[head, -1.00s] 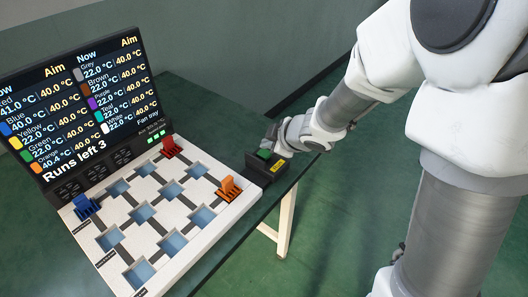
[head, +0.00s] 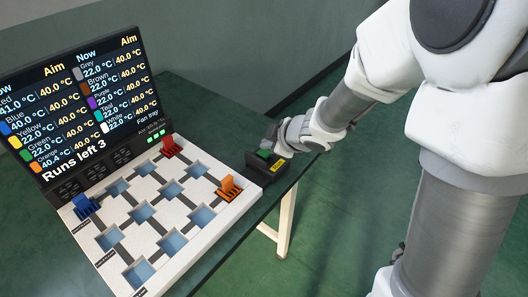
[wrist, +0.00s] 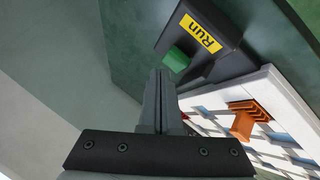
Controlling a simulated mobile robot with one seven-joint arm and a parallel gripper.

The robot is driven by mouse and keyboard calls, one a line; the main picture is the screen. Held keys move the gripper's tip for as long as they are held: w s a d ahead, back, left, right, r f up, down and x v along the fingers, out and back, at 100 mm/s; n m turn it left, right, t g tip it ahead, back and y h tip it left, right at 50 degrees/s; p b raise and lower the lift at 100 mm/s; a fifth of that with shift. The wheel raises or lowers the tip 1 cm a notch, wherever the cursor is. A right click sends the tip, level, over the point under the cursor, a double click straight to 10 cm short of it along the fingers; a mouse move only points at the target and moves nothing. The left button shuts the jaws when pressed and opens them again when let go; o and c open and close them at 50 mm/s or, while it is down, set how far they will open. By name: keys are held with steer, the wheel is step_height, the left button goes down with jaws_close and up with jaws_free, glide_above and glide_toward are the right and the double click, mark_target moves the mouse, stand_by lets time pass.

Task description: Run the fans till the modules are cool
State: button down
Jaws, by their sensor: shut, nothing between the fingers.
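A dark Run box (head: 266,163) with a green button (head: 263,153) stands at the tray's right corner. My gripper (head: 272,143) is shut and empty, close by the button. In the wrist view the shut fingertips (wrist: 161,74) lie just beside the green button (wrist: 177,60); I cannot tell if they touch. The white fan tray (head: 157,225) holds a red module (head: 170,148), a blue module (head: 86,207) and an orange module (head: 229,188).
The tray's other blue-floored openings are empty. Tray, display and Run box stand on a dark green table (head: 205,110). Its right edge runs just beyond the box, with a pale leg (head: 286,222) below. Small green lights (head: 156,137) show beside the display's lower corner.

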mark_target(268, 154)
steer(key=shift+f, duration=0.3)
steer(key=shift+f+b, duration=0.5)
stand_by(0.5)
steer(key=shift+r, duration=0.15)
steer(key=shift+r+p, duration=0.75)
steer(key=shift+p, duration=0.2)
step_height(268, 154, up, 5)
steer(key=p, duration=0.5)
steer(key=shift+r, duration=0.1)
steer(key=shift+d, duration=0.1)
stand_by(1.1)
